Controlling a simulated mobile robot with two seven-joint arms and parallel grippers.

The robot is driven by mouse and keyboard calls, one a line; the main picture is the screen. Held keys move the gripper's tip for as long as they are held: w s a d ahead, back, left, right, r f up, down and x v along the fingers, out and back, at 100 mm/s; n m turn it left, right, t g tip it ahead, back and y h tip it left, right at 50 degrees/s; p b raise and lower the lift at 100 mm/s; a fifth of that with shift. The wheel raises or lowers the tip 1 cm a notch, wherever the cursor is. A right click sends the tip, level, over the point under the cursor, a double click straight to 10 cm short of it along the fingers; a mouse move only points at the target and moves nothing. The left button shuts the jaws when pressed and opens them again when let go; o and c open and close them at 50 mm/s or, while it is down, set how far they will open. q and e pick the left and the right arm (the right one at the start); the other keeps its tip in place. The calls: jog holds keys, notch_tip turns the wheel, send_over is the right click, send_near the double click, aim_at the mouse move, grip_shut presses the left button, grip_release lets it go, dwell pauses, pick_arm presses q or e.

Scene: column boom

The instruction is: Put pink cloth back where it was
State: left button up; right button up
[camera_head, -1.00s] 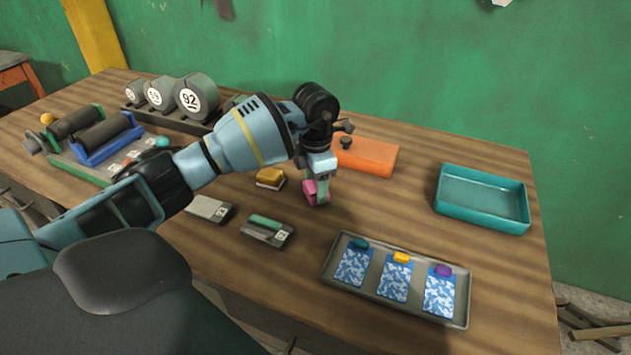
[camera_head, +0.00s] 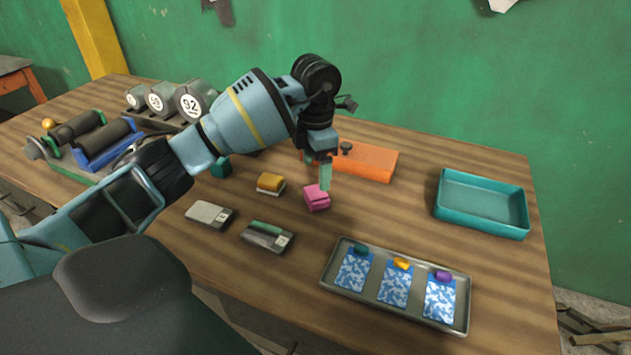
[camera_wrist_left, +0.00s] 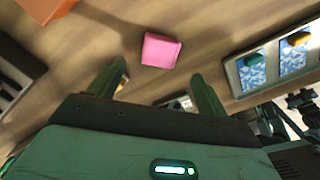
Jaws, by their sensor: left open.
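The pink cloth (camera_head: 316,197) is a small folded block. It lies on the wooden table, right of a yellow block and in front of an orange box. It also shows in the left wrist view (camera_wrist_left: 161,50), ahead of the fingers and apart from them. My left gripper (camera_head: 325,176) is just above and behind the cloth in the head view. In the left wrist view its two fingers (camera_wrist_left: 158,86) are spread with nothing between them. My right gripper is in neither view.
An orange box (camera_head: 367,163) stands behind the cloth. A yellow block (camera_head: 271,181) is to its left. A grey tray (camera_head: 343,291) with blue patterned cards is at the front right. An empty teal tray (camera_head: 481,228) is at the right. Small grey devices (camera_head: 209,214) lie at the front left.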

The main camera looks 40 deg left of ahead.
aim_at(316, 192)
pick_arm(q)
notch_tip(316, 192, up, 6)
jog(key=shift+f, duration=0.15)
